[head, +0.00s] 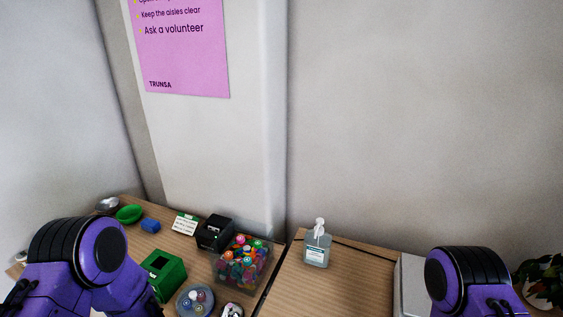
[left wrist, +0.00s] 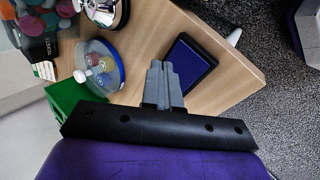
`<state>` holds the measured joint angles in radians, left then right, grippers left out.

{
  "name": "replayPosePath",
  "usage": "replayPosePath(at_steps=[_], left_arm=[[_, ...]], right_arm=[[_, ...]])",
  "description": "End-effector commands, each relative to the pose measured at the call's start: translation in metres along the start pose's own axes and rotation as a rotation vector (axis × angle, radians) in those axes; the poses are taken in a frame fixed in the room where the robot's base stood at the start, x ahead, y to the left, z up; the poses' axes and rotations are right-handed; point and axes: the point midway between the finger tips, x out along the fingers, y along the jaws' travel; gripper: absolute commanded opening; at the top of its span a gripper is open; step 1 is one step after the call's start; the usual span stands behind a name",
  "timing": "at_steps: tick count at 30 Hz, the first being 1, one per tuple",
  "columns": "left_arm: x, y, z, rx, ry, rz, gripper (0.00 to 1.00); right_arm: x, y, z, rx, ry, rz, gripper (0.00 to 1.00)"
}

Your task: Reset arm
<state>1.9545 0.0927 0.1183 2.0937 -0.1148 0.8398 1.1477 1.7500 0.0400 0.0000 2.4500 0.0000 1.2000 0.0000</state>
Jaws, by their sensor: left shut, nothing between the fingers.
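My left arm (head: 82,262) comes in from the left in the head view, bent, with its gripper out of that picture. The left wrist view shows my left gripper (left wrist: 163,82), its two grey fingers together with nothing between them. It is over the table top (left wrist: 150,30), beside a dark-framed blue pad (left wrist: 188,64). My right arm (head: 465,283) shows at the lower right of the head view. My right gripper is not in view.
A plant (head: 541,284) is at right. Walls stand behind.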

Motion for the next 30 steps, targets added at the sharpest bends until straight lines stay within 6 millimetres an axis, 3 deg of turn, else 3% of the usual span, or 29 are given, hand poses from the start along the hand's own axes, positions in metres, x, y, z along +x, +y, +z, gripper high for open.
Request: replayPosePath(at_steps=[1, 3, 6, 12, 15, 21, 30], left_arm=[[-0.01, -0.037, -0.011, 0.131, 0.035, -0.055, 0.0], [-0.025, -0.077, -0.026, 0.318, 0.074, -0.121, 0.0], [-0.05, -0.124, -0.045, 0.56, 0.11, -0.219, 0.0], [-0.112, -0.198, -0.082, 1.022, 0.128, -0.438, 0.0], [-0.069, -0.223, -0.083, 1.038, 0.131, -0.434, 0.0], [-0.03, -0.248, -0.083, 1.036, 0.13, -0.432, 0.0], [-0.024, -0.251, -0.083, 1.035, 0.13, -0.431, 0.0]], right_arm=[[0.0, 0.0, 0.0, 0.0, 0.0, 0.0, 0.43], [0.0, 0.0, 0.0, 0.0, 0.0, 0.0, 0.43], [0.0, 0.0, 0.0, 0.0, 0.0, 0.0, 0.43], [0.0, 0.0, 0.0, 0.0, 0.0, 0.0, 0.43], [0.045, -0.004, 0.018, 0.0, 0.001, 0.0, 0.43], [0.088, -0.008, 0.037, 0.0, 0.0, 0.0, 0.43], [0.094, -0.009, 0.039, 0.0, 0.0, 0.0, 0.43]])
